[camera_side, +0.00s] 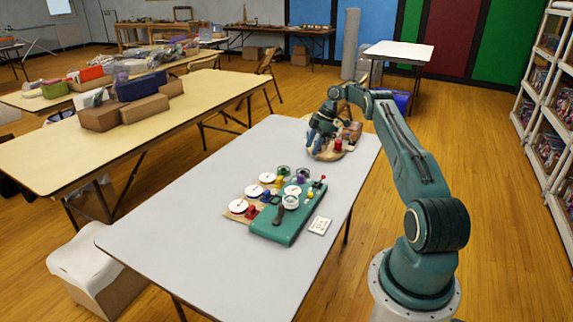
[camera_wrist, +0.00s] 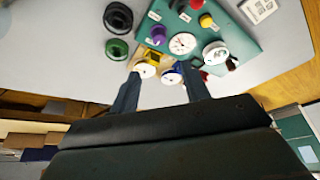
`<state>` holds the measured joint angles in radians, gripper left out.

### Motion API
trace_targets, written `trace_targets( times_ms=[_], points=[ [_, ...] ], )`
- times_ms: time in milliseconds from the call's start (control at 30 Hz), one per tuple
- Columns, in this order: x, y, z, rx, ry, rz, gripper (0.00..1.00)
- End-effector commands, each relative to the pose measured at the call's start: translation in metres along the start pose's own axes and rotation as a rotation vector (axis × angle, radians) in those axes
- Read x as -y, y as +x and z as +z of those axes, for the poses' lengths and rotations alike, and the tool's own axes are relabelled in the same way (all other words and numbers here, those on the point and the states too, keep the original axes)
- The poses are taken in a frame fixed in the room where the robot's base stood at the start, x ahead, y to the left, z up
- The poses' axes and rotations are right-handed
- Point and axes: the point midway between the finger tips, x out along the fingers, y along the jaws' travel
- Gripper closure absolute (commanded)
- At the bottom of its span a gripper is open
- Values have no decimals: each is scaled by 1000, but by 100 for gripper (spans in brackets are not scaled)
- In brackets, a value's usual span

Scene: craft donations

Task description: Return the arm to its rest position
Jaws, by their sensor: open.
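My gripper (camera_side: 318,136) is at the far end of the grey table (camera_side: 190,225), over or just in front of a round wooden tray (camera_side: 322,155). In the wrist view my gripper (camera_wrist: 160,70) has its two fingers spread with a gap between them. The exact height of the fingers above the table is unclear.
A teal board (camera_side: 285,228) with knobs and white discs lies mid-table beside a small wooden tray (camera_side: 230,214). A white card (camera_side: 319,225) lies right of it. A red piece (camera_side: 338,146) stands on the round tray. The table's near left part is clear.

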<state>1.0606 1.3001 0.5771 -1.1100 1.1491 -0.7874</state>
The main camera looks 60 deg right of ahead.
Motion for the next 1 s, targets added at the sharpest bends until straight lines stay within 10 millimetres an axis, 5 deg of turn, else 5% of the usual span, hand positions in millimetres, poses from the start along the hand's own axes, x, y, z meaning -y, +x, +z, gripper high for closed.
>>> trace_targets(
  times_ms=[167, 467, 1000],
  points=[
    [-2, -16, -31, 6, 20, 9, 53],
    [9, -59, -119, 21, 95, 34, 53],
    [86, -128, -263, 35, 241, 95, 53]
  ],
)
